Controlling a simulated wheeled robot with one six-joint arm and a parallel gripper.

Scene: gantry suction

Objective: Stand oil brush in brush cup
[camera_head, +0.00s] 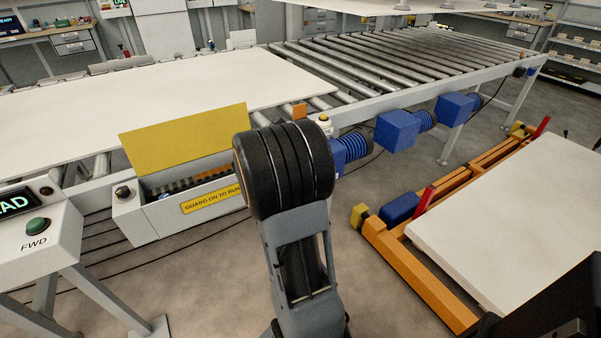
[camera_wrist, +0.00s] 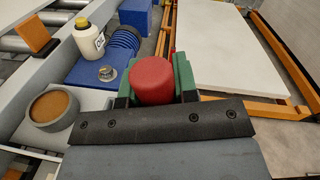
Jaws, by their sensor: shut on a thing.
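My gripper (camera_wrist: 153,88), seen in the wrist view, has green finger pads shut on a red, round-ended thing (camera_wrist: 152,80). It looks like the handle end of the oil brush; any bristles are hidden below it. A round grey cup (camera_wrist: 40,123) with a brown inside stands on a pale surface at the left of the wrist view, apart from my gripper. It looks like the brush cup, though I cannot be sure. In the head view my own arm hides my gripper, the held thing and the cup.
A white bottle with a yellow cap (camera_wrist: 88,38) stands beside a blue motor (camera_wrist: 90,72) with a small metal ring on top. An orange block (camera_wrist: 35,36) is on the conveyor rail. A yellow guard (camera_head: 180,140) stands open left of my arm. An orange-framed lift (camera_head: 410,268) is at right.

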